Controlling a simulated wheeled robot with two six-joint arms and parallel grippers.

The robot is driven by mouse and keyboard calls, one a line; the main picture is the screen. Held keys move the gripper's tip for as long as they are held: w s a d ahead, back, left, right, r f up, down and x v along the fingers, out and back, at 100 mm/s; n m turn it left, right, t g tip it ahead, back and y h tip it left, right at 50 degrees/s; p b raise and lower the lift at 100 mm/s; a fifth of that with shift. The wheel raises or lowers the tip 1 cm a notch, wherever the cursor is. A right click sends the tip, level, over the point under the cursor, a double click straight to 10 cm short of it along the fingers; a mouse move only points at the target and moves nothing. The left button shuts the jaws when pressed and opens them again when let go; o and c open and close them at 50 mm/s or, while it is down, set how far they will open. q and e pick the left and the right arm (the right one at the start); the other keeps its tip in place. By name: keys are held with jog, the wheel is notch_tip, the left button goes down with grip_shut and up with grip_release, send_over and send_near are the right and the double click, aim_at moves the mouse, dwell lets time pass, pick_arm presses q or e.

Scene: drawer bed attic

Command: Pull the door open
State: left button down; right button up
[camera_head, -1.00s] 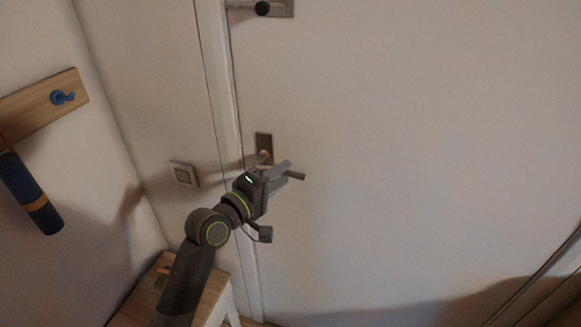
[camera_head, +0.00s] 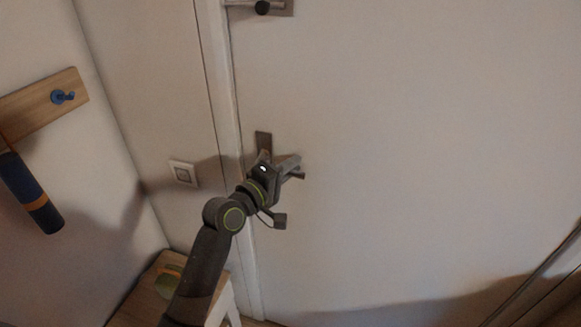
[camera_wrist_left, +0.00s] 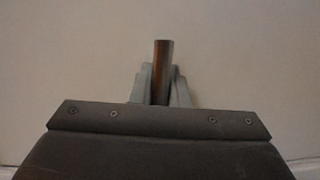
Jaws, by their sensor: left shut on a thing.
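The white door (camera_head: 400,150) fills most of the head view and looks closed against its frame. Its lever handle (camera_head: 299,176) sticks out to the right from a metal plate (camera_head: 263,141) near the door's left edge. My left gripper (camera_head: 290,165) is at the lever and shut on it, hiding most of the bar. In the left wrist view the door handle (camera_wrist_left: 163,60) stands between the two fingers (camera_wrist_left: 163,88), its end reaching past them. My right gripper is not in view.
A latch (camera_head: 262,7) sits higher on the door. A light switch (camera_head: 183,173) is on the wall left of the frame. A wooden stool (camera_head: 225,300) stands below, close to my left arm. A hook board (camera_head: 40,105) with a dark blue item (camera_head: 28,192) hangs at left.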

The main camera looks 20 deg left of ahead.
pick_arm(q)
jog(key=shift+f+m, duration=0.2)
jog(key=shift+m, duration=0.1)
jog(key=shift+a+f+m+g+y+p, duration=0.3)
jog(key=shift+f+m+p, duration=0.25)
jog(key=shift+f+m, duration=0.3)
jog(key=shift+a+f+m+g+y+p, duration=0.2)
jog(key=shift+f+m+g+y+p, duration=0.35)
jog(key=shift+m, duration=0.55)
jog(key=shift+a+f+m+g+y+p, duration=0.25)
jog(key=shift+f+m+p, duration=0.3)
jog(key=shift+f+m, duration=0.35)
